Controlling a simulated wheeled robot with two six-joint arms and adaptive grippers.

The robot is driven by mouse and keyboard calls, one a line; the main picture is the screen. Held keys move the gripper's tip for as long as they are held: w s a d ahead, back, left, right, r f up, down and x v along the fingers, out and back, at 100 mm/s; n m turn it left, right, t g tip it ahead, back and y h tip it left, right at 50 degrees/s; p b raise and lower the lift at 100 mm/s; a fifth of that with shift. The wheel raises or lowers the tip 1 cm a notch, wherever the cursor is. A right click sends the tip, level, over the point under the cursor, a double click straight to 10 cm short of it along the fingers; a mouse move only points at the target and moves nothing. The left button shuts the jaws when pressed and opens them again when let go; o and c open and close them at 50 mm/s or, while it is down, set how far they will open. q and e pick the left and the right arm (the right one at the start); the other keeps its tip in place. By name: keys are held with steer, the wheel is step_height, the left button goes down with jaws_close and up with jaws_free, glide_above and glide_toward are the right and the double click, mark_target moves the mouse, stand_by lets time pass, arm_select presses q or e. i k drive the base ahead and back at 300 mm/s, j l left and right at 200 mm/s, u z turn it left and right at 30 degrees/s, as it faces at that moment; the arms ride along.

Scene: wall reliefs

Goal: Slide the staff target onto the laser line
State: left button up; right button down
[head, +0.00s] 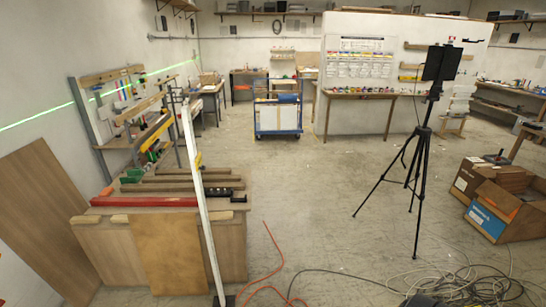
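A tall pale staff (203,205) stands slightly tilted in front of the workbench, its foot on a small dark base at the bottom of the head view. Small fittings show near its top, but I cannot tell clearly which of them is the staff target. A bright green laser line (38,117) runs along the left wall, rising to the right. Neither of my grippers is in view.
A wooden workbench (112,247) with a red bar (145,202) and boards stands left of the staff. A black tripod (421,140) stands at right, near open cardboard boxes (500,210). An orange hose and cables (460,284) lie on the front floor. The middle floor is clear.

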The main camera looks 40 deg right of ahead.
mark_target(198, 162)
steer(key=z, duration=0.7)
